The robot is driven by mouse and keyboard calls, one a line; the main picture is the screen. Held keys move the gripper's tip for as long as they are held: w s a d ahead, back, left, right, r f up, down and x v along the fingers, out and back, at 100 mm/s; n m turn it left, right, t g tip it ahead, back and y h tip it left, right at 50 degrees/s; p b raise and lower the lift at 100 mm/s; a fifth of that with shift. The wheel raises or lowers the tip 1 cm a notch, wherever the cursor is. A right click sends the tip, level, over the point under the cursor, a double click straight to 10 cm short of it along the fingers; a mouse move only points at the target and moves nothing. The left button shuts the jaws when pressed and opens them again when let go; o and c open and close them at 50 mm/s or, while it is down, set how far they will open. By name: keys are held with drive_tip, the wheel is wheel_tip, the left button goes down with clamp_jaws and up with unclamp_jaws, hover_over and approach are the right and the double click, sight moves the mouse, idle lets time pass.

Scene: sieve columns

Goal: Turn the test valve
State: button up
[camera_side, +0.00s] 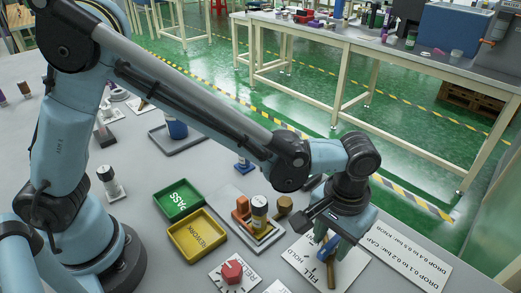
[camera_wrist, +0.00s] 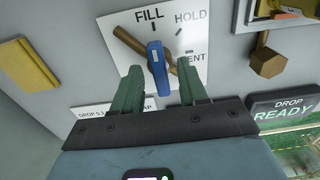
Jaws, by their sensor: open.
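The test valve has a blue handle (camera_wrist: 157,68) on a white plate (camera_wrist: 198,50) marked FILL, HOLD and a partly covered word ending in ENT. The narrow end of the handle points at the FILL mark. A brown bar (camera_wrist: 130,42) runs slantwise beneath the handle. My gripper (camera_wrist: 160,68) is open, its green fingers on either side of the handle, with gaps visible on both sides. In the side view, my gripper (camera_side: 328,238) reaches down over the valve plate (camera_side: 305,262) and hides part of it; the blue handle (camera_side: 327,246) shows beside the fingers.
A red knob (camera_side: 232,271) sits on a separate white plate, left of the valve. Behind are a green PASS tray (camera_side: 178,201), a yellow REWORK tray (camera_side: 197,234) and a fixture holding a column (camera_side: 259,212). A brown hexagonal piece (camera_wrist: 267,63) stands near the valve plate.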

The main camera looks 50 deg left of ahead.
clamp_jaws()
drive_tip(key=shift+m, duration=0.4)
drive_tip(key=m, duration=0.3)
drive_tip(key=shift+m, duration=2.5)
